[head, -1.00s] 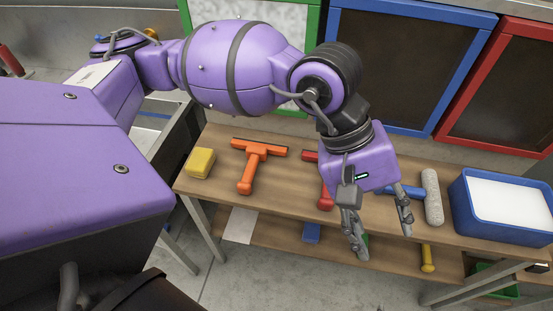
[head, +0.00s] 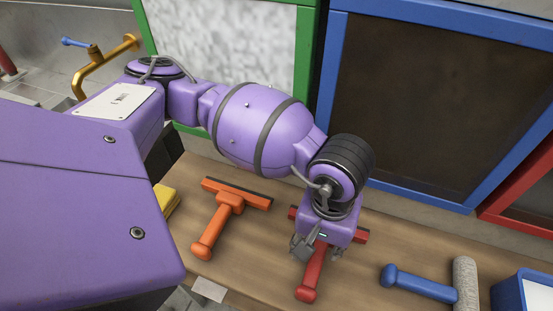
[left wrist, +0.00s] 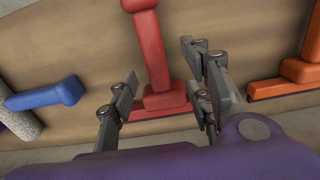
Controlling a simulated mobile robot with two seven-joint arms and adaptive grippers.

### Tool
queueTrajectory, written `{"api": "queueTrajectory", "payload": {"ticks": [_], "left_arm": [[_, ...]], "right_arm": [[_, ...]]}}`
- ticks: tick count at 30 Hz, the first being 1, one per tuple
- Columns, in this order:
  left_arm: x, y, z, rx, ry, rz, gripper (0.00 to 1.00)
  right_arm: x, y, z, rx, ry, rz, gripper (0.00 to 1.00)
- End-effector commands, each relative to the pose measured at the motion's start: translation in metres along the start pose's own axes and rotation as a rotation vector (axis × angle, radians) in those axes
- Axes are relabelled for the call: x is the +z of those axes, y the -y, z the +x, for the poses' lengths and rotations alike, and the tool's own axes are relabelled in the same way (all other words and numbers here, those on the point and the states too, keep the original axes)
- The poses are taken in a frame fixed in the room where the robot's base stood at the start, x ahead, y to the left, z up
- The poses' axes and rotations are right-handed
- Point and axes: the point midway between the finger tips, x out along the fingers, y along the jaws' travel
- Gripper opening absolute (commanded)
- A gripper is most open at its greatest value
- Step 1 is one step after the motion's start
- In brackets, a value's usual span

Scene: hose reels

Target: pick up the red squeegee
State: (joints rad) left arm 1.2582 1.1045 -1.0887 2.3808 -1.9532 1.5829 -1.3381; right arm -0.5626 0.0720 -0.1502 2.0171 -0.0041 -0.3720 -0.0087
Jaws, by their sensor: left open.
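The red squeegee (head: 311,275) lies on the wooden table, its handle pointing toward the front edge. My wrist hides the middle of its head in the head view; both ends of the head show. My left gripper (head: 318,254) is open over the squeegee, with a finger on either side of the handle near the head. In the left wrist view the red handle and its thick base (left wrist: 163,97) show between and beyond the open fingers (left wrist: 160,88). I cannot tell whether the fingers touch it. My right gripper is not in view.
An orange squeegee (head: 217,222) lies to the left, with a yellow sponge-like block (head: 168,202) beyond it. A blue-handled roller (head: 418,285) and a blue tub (head: 508,296) are to the right. Framed screens, green (head: 310,75) and blue (head: 327,85), stand behind the table.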

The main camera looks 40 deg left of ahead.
Motion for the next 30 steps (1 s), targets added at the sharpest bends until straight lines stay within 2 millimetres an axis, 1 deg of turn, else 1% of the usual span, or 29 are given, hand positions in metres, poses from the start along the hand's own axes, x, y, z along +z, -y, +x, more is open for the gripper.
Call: {"api": "queueTrajectory", "payload": {"ticks": [5,6,9,12,18,28,29,30], "left_arm": [[0.001,-0.005,0.025,-0.001,0.004,0.000,0.45],[0.001,-0.005,0.032,-0.001,0.004,0.000,0.45],[0.001,-0.005,0.043,0.000,0.003,-0.001,0.45],[0.001,-0.005,0.048,0.001,0.002,0.000,0.45],[0.000,-0.005,0.048,0.001,0.001,0.000,0.45],[0.000,-0.006,0.047,0.002,-0.001,0.001,0.02],[0.000,-0.006,0.047,0.002,-0.001,0.001,0.00],[-0.001,-0.006,0.047,0.002,-0.001,0.001,0.00]], "right_arm": [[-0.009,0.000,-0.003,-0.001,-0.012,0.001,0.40],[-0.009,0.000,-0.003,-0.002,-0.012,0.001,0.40],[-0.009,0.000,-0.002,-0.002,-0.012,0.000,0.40],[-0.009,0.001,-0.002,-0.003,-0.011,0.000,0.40],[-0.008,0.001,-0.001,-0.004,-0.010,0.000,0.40],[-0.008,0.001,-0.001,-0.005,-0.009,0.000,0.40],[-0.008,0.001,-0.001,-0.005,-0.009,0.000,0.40],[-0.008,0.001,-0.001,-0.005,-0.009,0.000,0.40]]}}
